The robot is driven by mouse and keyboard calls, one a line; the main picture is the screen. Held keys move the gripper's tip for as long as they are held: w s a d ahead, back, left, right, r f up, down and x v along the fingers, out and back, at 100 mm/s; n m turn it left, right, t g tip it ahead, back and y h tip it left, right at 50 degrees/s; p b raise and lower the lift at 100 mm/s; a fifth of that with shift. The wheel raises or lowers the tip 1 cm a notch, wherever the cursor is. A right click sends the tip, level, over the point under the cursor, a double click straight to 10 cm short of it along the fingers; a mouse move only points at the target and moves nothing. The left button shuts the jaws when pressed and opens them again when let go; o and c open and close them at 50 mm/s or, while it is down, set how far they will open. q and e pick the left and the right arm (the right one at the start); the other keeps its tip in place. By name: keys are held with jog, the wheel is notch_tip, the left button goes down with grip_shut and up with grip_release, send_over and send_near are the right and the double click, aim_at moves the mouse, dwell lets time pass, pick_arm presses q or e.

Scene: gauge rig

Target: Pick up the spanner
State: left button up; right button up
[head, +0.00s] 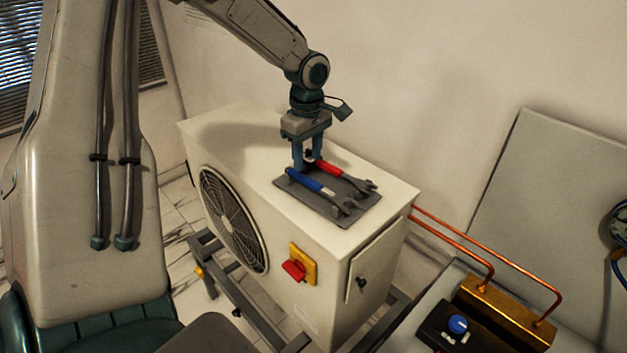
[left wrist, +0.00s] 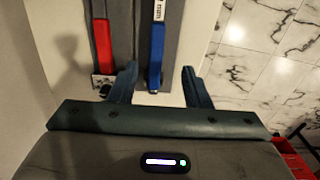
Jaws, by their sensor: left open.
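Two spanners lie side by side on a dark grey mat (head: 318,205) on top of a white outdoor unit. One spanner has a blue handle (head: 305,181), the other a red handle (head: 329,169); their open jaws point right and toward the front. My left gripper (head: 307,166) points down over the handle ends, open and empty. In the left wrist view the blue handle (left wrist: 155,62) appears between the two fingers, with a finger on each side. The red handle (left wrist: 102,45) is outside, left of the left finger. I cannot tell the exact height of the fingertips.
The unit (head: 231,137) has a fan grille and a red-and-yellow switch (head: 299,266) on its sides. Copper pipes (head: 468,250) run right to a brass block (head: 505,310) beside a blue knob (head: 458,324). The unit's top is bare around the mat.

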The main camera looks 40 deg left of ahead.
aim_at(310, 180)
pick_arm(q)
jog(key=shift+w+d+f+p, duration=0.1)
jog(key=shift+f+p, duration=0.3)
jog(key=shift+f, duration=0.1)
jog(key=shift+w+d+f+p, duration=0.1)
jog(key=shift+f+p, duration=0.25)
jog(key=shift+f, duration=0.15)
notch_tip(310, 180, down, 3)
jog(key=shift+r+p, duration=0.1)
jog(key=shift+p, duration=0.9)
jog(key=shift+w+f, duration=0.15)
jog(key=shift+f, duration=0.6)
pick_arm(e)
jog(key=r, duration=0.1)
jog(key=w+r, duration=0.1)
jog(key=r, duration=0.2)
jog(key=shift+w+d, duration=0.25)
jog(key=shift+w, duration=0.1)
pick_arm(q)
grip_shut()
pick_arm(e)
jog(key=shift+w+a, duration=0.15)
jog(key=shift+a, duration=0.15)
